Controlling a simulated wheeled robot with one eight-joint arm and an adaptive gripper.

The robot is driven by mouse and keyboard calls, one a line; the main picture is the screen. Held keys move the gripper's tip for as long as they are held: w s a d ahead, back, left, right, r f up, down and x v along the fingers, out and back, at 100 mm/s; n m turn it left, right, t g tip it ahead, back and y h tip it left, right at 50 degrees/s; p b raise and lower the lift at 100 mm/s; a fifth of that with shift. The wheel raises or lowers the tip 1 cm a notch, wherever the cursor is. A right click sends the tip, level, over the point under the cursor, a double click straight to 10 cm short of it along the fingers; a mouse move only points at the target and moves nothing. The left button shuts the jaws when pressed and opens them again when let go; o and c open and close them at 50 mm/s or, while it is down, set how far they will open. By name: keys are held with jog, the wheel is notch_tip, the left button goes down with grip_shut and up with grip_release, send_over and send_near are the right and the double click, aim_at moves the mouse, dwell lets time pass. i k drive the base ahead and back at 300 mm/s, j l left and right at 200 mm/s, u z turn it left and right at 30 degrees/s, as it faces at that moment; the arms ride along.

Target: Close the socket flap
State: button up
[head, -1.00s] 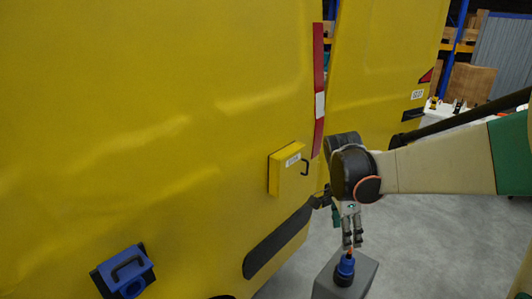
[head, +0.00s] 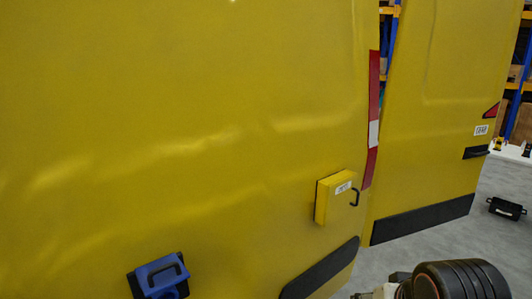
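A blue socket housing (head: 160,278) with a dark handle-like bar across its upper part is on the yellow van panel at the lower left. The picture's bottom edge cuts it off. Its upper part looks like a raised flap, but I cannot tell the angle. My gripper (head: 366,294) shows only as a pale sliver at the bottom edge, left of my black ribbed wrist. It is well to the right of the blue socket and apart from it. Its fingertips are cut off, so I cannot see their opening or anything held.
A yellow box (head: 334,200) with a label and dark hook handle juts from the panel between socket and arm. A black trim strip (head: 322,270) runs below it. A second yellow panel (head: 425,130) stands behind. A black case (head: 507,209) lies on the grey floor at right.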

aim_at(154, 278)
jog(key=j+u, duration=0.1)
jog(key=u, duration=0.3)
jog(key=j+u, duration=0.1)
jog(key=u, duration=0.75)
jog(key=i+j, duration=0.05)
